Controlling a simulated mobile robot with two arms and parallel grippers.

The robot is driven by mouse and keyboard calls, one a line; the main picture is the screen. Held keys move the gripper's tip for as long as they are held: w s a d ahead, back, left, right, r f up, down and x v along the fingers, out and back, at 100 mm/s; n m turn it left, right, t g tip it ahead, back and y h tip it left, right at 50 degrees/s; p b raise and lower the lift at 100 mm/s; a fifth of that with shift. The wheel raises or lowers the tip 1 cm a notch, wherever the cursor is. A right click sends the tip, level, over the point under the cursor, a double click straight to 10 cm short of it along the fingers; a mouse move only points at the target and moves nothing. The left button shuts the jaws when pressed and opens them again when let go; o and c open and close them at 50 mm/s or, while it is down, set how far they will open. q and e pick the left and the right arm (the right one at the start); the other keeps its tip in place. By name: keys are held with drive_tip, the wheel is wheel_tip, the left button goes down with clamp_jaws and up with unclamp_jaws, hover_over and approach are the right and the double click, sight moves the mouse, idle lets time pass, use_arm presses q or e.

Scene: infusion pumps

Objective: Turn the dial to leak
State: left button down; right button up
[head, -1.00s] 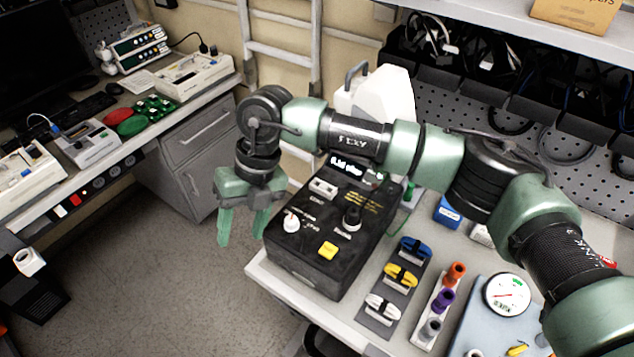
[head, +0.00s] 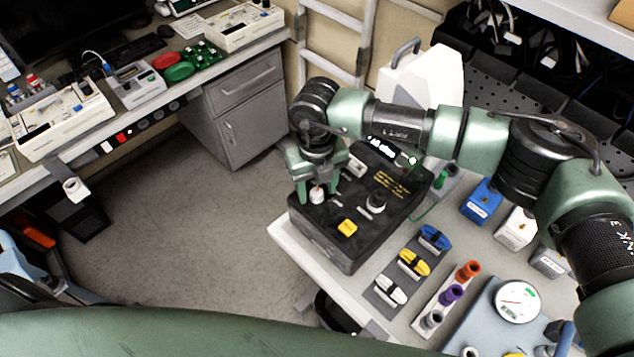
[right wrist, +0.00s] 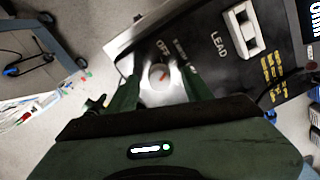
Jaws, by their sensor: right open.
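A black tester box (head: 322,238) stands at the table's near left corner. Its white dial (head: 317,195), with a red mark, is on the left part of the top. My right gripper (head: 317,187) points down over the dial, open, with one finger on each side. In the right wrist view the dial (right wrist: 159,75) shows between the fingertips (right wrist: 158,84), with apparent gaps; contact cannot be told. The word OFF is printed beside it, and LEAD is near a white switch (right wrist: 241,30). Any "leak" label is unreadable. My left gripper is out of view.
The box top also bears a black knob (head: 376,203) and a yellow button (head: 347,228). Coloured clips (head: 412,264) and a tube rack (head: 446,300) lie to the right. A white jug (head: 428,80) stands behind. Open floor lies left.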

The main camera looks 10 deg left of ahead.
drive_tip(key=shift+f, duration=0.1)
clamp_jaws()
drive_tip(key=shift+f+m+b, duration=0.15)
drive_tip(key=shift+m+b, duration=0.25)
drive_tip(key=shift+b, duration=0.4)
drive_tip(key=m+b, duration=0.5)
drive_tip(key=b, duration=0.3)
drive_tip(key=shift+m, duration=0.4)
drive_tip(key=shift+m+b, duration=1.2)
drive_tip(key=shift+b, duration=0.1)
drive_tip(key=shift+r, duration=0.2)
unclamp_jaws()
